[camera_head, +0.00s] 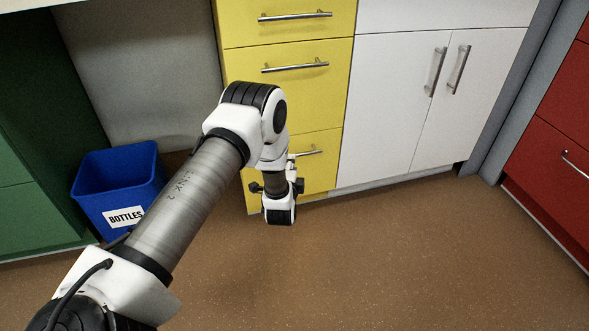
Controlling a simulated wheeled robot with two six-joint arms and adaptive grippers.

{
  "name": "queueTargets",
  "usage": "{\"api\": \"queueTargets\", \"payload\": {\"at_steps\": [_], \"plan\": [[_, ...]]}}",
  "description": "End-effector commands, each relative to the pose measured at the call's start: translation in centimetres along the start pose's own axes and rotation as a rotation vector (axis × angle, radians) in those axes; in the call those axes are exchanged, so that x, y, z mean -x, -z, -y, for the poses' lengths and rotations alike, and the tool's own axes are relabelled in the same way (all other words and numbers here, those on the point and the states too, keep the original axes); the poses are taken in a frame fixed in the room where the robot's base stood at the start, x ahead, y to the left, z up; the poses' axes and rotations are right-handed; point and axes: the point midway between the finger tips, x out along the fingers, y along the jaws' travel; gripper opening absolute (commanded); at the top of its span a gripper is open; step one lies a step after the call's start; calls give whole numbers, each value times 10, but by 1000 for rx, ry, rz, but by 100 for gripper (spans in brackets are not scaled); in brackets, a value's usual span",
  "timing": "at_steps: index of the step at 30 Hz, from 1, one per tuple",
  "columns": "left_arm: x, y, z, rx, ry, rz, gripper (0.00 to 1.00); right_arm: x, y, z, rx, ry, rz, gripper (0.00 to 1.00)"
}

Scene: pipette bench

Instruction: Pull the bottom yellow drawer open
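The bottom yellow drawer (318,174) is in the middle of the head view, lowest in a yellow drawer stack. Its front looks flush with the cabinet, so it appears closed. The right part of its silver bar handle (312,153) shows; the left part is hidden behind my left arm. My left gripper (291,160) is at the end of that arm, low in front of this drawer and close to the handle. My wrist hides most of its fingers, so I cannot tell whether they are open or touch the handle. My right gripper is not in view.
Yellow drawers with bar handles (295,67) sit above. White double doors (405,110) are to the right, a red cabinet (550,160) at far right. A blue bin labelled BOTTLES (90,205) stands left, beside a green cabinet (35,215). The brown floor (400,260) in front is clear.

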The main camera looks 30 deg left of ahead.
Motion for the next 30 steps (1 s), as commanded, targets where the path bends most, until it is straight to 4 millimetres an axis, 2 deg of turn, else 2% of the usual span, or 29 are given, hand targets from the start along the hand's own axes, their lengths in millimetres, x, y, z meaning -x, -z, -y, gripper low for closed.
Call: {"api": "queueTargets", "payload": {"at_steps": [6,9,12,18,19,21,22,30], "plan": [[-43,-1,-4,3,1,0,37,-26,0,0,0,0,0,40],[-57,0,-4,1,-2,-1,37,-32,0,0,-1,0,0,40],[-64,0,-1,2,-4,-1,37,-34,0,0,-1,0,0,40],[-64,0,0,2,-5,-1,37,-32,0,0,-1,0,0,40],[-64,0,0,2,-6,-1,33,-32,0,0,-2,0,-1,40],[-64,0,0,2,-6,-1,9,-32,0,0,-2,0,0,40],[-64,0,0,2,-6,-1,0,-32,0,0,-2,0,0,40],[-64,0,0,2,-6,-2,0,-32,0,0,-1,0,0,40]]}}
